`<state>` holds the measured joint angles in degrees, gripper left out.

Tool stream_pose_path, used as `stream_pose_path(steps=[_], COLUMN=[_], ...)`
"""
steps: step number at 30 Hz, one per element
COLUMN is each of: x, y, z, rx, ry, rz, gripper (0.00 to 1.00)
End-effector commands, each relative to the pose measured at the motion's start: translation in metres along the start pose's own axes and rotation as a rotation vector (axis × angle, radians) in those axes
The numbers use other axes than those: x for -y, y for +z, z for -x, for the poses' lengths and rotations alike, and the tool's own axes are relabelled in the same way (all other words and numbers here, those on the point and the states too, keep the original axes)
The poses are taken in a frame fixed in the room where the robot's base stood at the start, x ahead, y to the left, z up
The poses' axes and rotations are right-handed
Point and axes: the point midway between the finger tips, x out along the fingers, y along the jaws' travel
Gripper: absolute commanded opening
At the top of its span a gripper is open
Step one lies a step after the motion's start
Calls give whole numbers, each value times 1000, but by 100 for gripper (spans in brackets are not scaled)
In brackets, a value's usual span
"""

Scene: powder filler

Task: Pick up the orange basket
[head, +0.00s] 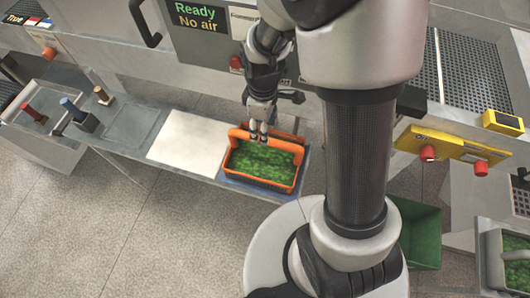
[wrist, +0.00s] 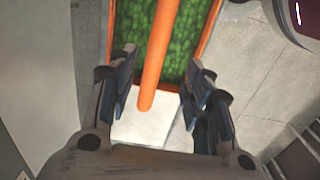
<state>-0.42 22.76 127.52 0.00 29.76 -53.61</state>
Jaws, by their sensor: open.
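The orange basket (head: 285,187) stands upright on the right part of a low bench in the head view, filled with green pieces. Its orange handle (head: 250,133) arches over the contents. In the wrist view the handle (wrist: 157,60) runs as a bar down the middle, with its near end between my fingers. The basket's green contents (wrist: 185,55) show behind it. My gripper (head: 262,132) is right over the handle in the head view. Its fingers (wrist: 157,90) are open in the wrist view, one on each side of the bar, with gaps visible on both sides.
A white plate (head: 190,143) lies on the bench left of the basket. Several knobbed levers stand further left. A machine panel with a "Ready, No air" display (head: 195,16) rises behind. A green bin (head: 423,235) stands on the floor at right, near a yellow bar (head: 452,147) with red buttons.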

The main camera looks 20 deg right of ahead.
Motion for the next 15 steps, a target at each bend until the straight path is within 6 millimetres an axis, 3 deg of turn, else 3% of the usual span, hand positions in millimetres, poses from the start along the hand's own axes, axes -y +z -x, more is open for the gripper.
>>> stream_pose_path(steps=[3, 11, 15], x=[0, -1, -4], y=[0, 1, 4], z=[-21, -34, -52], rx=[1, 0, 1], ry=[-2, 0, -2], rz=[0, -1, -2], gripper=[46, 46, 46])
